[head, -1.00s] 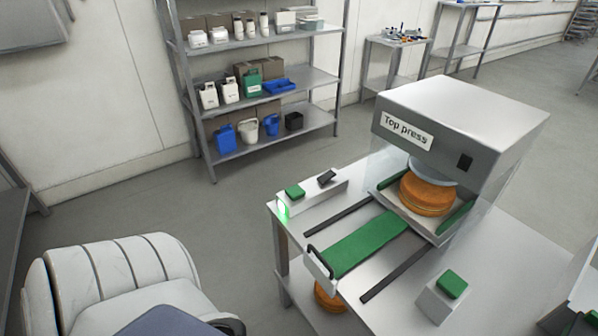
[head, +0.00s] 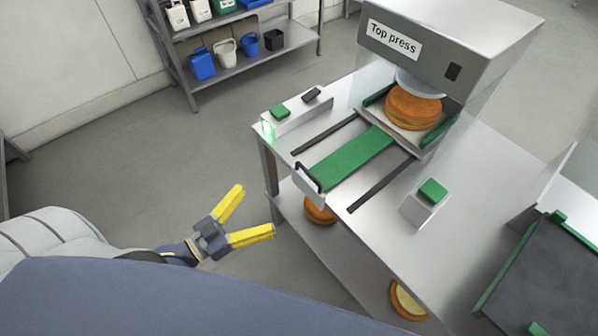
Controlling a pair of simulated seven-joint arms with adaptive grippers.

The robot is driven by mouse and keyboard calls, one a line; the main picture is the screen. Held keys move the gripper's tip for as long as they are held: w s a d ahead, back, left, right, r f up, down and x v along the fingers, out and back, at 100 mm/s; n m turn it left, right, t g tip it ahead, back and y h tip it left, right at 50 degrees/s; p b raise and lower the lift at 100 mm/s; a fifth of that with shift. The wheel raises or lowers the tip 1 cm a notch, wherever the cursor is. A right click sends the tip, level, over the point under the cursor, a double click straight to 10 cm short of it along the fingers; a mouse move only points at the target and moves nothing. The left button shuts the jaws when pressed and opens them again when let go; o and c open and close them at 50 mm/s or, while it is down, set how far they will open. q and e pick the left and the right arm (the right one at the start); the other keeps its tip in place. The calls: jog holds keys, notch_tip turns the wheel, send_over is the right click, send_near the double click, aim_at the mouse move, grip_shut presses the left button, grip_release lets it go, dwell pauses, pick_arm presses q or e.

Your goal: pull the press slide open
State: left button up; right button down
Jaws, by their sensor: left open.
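The top press (head: 452,50) stands at the back of the metal table, a filled round (head: 413,106) on its tray under the pressing disc. The press slide (head: 349,160) is a green strip between two dark rails, running from the press toward the table's left front edge. Its dark handle (head: 308,178) is on a white end plate at that edge. My left gripper (head: 257,209) has yellow fingers spread open and empty. In the picture it is left of and below the handle, apart from it. My right gripper is not in view.
A green button box (head: 427,203) stands right of the rails, and a control box (head: 295,112) with a green button stands left. Rounds lie on the lower shelf (head: 345,262). A dark green-edged surface (head: 545,270) is at right. Floor around my gripper is clear.

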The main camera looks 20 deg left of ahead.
aim_at(308, 174)
pick_arm(q)
jog(key=x, duration=1.7)
jog(key=shift+w, duration=0.25)
jog(key=c, duration=1.2)
jog(key=shift+s, duration=0.2)
